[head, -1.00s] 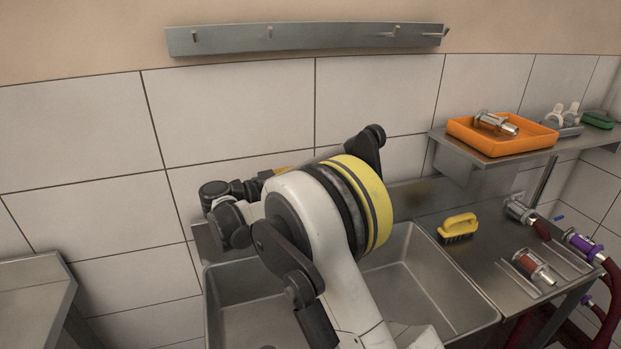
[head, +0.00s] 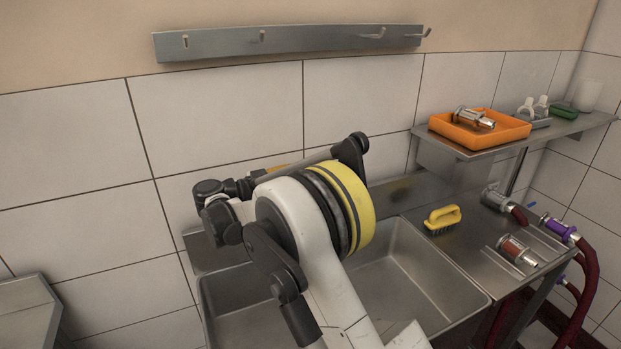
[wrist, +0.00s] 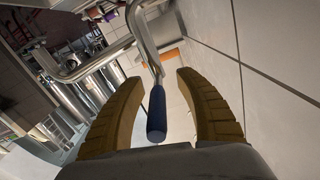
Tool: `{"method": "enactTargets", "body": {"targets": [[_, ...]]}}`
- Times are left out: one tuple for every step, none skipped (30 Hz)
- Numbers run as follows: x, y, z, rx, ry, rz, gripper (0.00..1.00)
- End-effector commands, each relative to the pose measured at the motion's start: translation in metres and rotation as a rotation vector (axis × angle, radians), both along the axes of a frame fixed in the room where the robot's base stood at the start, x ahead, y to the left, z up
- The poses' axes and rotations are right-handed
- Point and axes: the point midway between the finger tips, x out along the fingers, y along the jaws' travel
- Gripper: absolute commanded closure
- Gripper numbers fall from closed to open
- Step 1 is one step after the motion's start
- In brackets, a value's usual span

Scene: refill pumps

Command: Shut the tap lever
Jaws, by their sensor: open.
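In the wrist view, a lever with a blue grip (wrist: 157,115) lies between the two tan fingers of my gripper (wrist: 160,108). The fingers are open, with visible gaps on both sides of the blue grip. The lever's metal end runs up to a bent silver pipe (wrist: 140,35). In the head view my arm hides the tap and most of my gripper.
A sink basin (head: 415,265) lies below my arm. A yellow brush (head: 442,218) and hose couplings (head: 518,251) lie on the right counter. An orange tray (head: 480,130) sits on a shelf.

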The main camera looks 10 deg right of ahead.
Motion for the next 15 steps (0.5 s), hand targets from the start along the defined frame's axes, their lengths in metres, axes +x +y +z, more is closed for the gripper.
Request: {"method": "enactTargets", "body": {"targets": [[0.0, 0.0, 0.0, 0.0, 0.0, 0.0, 0.59], [0.0, 0.0, 0.0, 0.001, 0.0, 0.0, 0.59], [0.0, 0.0, 0.0, 0.001, 0.0, -0.001, 0.59], [0.0, 0.0, -0.001, 0.001, 0.0, -0.001, 0.59], [0.0, 0.0, -0.001, 0.001, 0.0, -0.001, 0.59], [0.0, 0.0, -0.001, 0.001, 0.0, -0.001, 0.59], [0.0, 0.001, -0.001, 0.001, 0.0, -0.001, 0.59], [-0.001, 0.002, -0.001, 0.001, 0.0, -0.001, 0.59], [-0.001, 0.004, -0.001, 0.002, 0.0, 0.0, 0.59], [-0.001, 0.006, -0.001, 0.002, 0.0, 0.001, 0.59], [-0.002, 0.01, -0.001, 0.002, 0.0, 0.002, 0.59], [-0.002, 0.016, -0.001, 0.002, 0.0, 0.002, 0.59], [-0.003, 0.021, -0.001, 0.002, 0.0, 0.002, 0.59], [-0.004, 0.027, -0.001, 0.002, 0.0, 0.002, 0.59], [-0.006, 0.036, -0.001, 0.001, 0.0, 0.003, 0.59]]}}
